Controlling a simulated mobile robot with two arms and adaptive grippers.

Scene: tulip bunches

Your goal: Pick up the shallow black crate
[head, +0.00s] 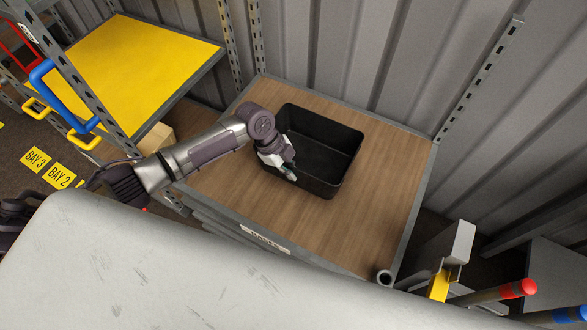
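The shallow black crate (335,166) sits on the wooden shelf top, looking empty from here. Its near left wall and part of its rim are hidden behind my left gripper (288,170). My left arm reaches in from the left, and the gripper points down at the crate's left rim. Whether the fingers touch or grip the rim, and how far apart they are, is too small to tell. My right gripper does not show.
The wooden shelf (385,205) has a grey metal edge, perforated uprights and free room around the crate. A corrugated wall (350,45) stands behind. A yellow-topped shelf (130,65) is at left. Red and blue tipped handles (518,289) lie at the lower right.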

